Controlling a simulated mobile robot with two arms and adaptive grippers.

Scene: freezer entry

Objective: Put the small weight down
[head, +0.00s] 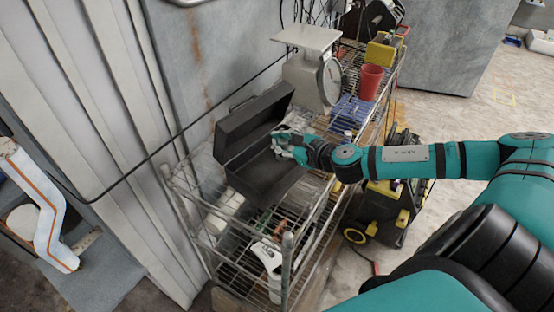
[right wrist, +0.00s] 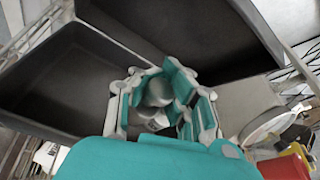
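A small light-grey weight (right wrist: 158,92) with a rounded top shows between the fingers of my right gripper (right wrist: 156,100) in the right wrist view. The fingers look closed around it, and they hide part of its sides. I cannot tell whether the weight touches the case floor. In the right wrist view the case's dark inside (right wrist: 60,80) lies around the gripper. My left gripper is in neither view.
The case sits on a wire rack (head: 288,262). A grey dial scale (head: 312,78) stands behind it, with a red cup (head: 371,82) to the right. The case's raised lid (head: 250,122) is close to the gripper. A metal wall borders the rack's left side.

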